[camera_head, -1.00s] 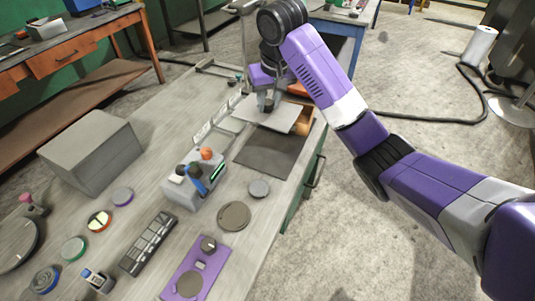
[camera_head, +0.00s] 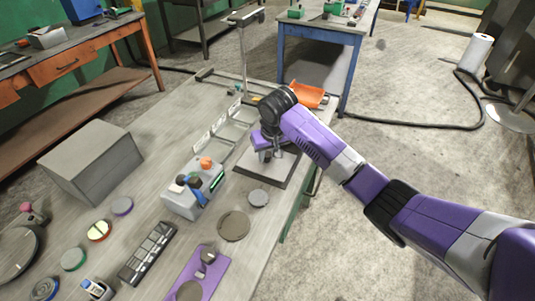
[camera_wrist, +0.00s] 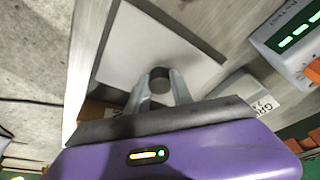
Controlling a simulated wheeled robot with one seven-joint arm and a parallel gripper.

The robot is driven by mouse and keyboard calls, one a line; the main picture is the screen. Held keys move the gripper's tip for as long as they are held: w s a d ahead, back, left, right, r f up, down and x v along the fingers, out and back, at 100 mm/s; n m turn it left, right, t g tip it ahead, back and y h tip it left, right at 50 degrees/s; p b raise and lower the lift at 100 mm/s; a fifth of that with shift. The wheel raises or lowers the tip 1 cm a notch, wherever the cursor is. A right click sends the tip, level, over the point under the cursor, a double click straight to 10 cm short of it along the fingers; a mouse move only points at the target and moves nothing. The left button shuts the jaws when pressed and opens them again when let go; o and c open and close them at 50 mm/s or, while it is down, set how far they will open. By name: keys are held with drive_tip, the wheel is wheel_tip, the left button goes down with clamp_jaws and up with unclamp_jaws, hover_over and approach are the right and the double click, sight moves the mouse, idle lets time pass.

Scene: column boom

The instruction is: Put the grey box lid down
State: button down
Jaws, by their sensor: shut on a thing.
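The grey box lid (camera_head: 258,164) is a flat, pale square plate with a short round knob, which shows in the wrist view (camera_wrist: 160,76). My gripper (camera_wrist: 160,90) is shut on this knob. The lid is level over the dark grey mat (camera_head: 262,180) near the bench's right edge. The mat's dark border shows beyond the lid's edges, also in the wrist view (camera_wrist: 178,26). I cannot tell whether the lid touches the mat. My wrist hides the far part of the lid in the head view.
A large grey box (camera_head: 90,165) stands at left.

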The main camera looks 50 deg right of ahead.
drive_tip(key=shift+f, duration=0.3)
drive_tip(key=c, duration=1.1)
unclamp_jaws()
drive_tip(key=b+v, duration=0.1)
drive_tip(key=v, duration=1.1)
drive_tip(key=shift+r, duration=0.2)
